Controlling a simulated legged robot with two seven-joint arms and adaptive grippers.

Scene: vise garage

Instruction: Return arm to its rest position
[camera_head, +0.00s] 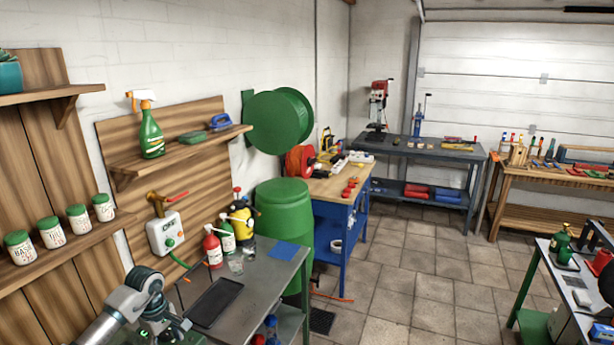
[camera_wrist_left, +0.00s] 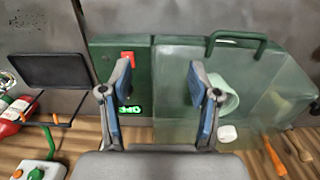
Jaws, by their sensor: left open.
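My left arm (camera_head: 135,300) comes in at the bottom left of the head view, over the near side of the grey metal table (camera_head: 262,277). Its gripper is hard to make out there. In the left wrist view my left gripper (camera_wrist_left: 158,75) is open, its two blue-padded fingers well apart with nothing between them. Beyond the fingers is a dark green device (camera_wrist_left: 138,60) with a red switch and a lit green display. A clear cover with a green handle (camera_wrist_left: 235,38) is beside it. My right arm and gripper are not in view.
A dark tray (camera_head: 212,301) lies on the metal table near my arm. Several bottles, including a red one (camera_head: 212,250), stand at its back. A wall shelf (camera_head: 180,155) is above, and a green barrel (camera_head: 283,225) stands beyond.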

